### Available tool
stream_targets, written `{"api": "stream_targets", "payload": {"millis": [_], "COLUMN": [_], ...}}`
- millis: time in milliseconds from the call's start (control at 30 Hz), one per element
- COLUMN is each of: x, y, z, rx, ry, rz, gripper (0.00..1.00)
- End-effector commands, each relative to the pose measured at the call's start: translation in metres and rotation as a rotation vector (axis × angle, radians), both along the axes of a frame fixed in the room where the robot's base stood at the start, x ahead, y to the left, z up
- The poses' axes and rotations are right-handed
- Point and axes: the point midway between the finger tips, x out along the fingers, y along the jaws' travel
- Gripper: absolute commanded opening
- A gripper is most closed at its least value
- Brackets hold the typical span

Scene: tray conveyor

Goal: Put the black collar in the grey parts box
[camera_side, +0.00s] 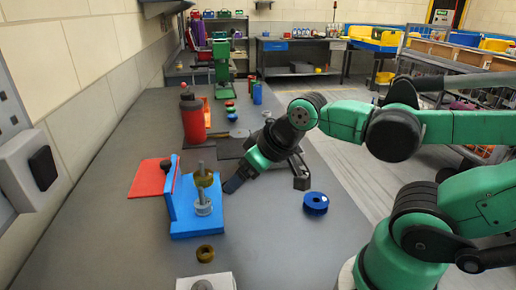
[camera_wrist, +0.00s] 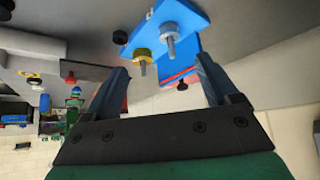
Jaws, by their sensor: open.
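My gripper (camera_side: 266,183) is open above the table, right of a blue stand, with nothing between its fingers. Both fingers (camera_wrist: 161,68) show in the wrist view, with the stand beyond them. A small black ring (camera_wrist: 120,37), which looks like the black collar, lies on the table beside the stand in the wrist view, apart from my fingers. I cannot make it out in the side view, where my gripper may hide it. A pale grey box (camera_side: 205,283) is cut off by the bottom edge of the side view; I cannot tell whether it is the parts box.
The blue stand (camera_side: 184,222) has two posts, with a brass ring (camera_side: 203,178) and a silver ring (camera_side: 203,207). A blue ring (camera_side: 316,203) and another brass ring (camera_side: 205,253) lie on the table. A red bottle (camera_side: 192,120) stands behind.

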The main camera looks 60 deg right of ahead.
Motion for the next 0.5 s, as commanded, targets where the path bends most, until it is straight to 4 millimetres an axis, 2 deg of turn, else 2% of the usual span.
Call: {"api": "stream_targets", "payload": {"millis": [333,500], "x": [0.002,0.021], "y": [-0.001,-0.01], "z": [0.001,0.009], "rx": [-0.003,-0.062], "ry": [0.012,0.091], "rz": [0.003,0.064], "gripper": [0.81,0.81]}}
